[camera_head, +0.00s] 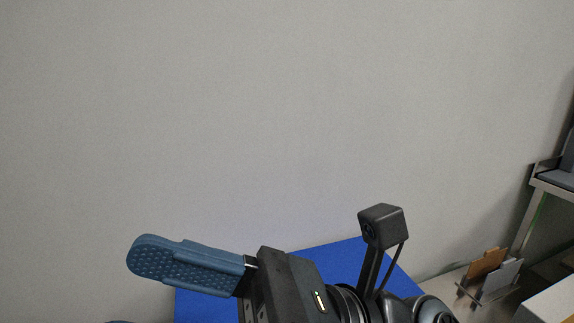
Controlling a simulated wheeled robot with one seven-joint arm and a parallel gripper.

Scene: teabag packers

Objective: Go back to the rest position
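My gripper (132,291) is at the bottom of the head view, pointing left. One blue, dimpled finger (185,266) shows in full, joined to the black gripper body (285,285). Only the top edge of a second blue fingertip (121,321) shows at the bottom border, well apart from the first. The gripper is open, and nothing shows between the fingers. The rest of the second finger is cut off by the frame. My black wrist camera (383,225) stands on a bracket right of the gripper body.
A blue surface (335,259) lies behind and below my gripper, mostly covered by it. A plain grey wall (270,120) fills the background. At the lower right are a metal rack (490,278) with brown and grey plates and a metal-framed stand (548,186). The space above my gripper is clear.

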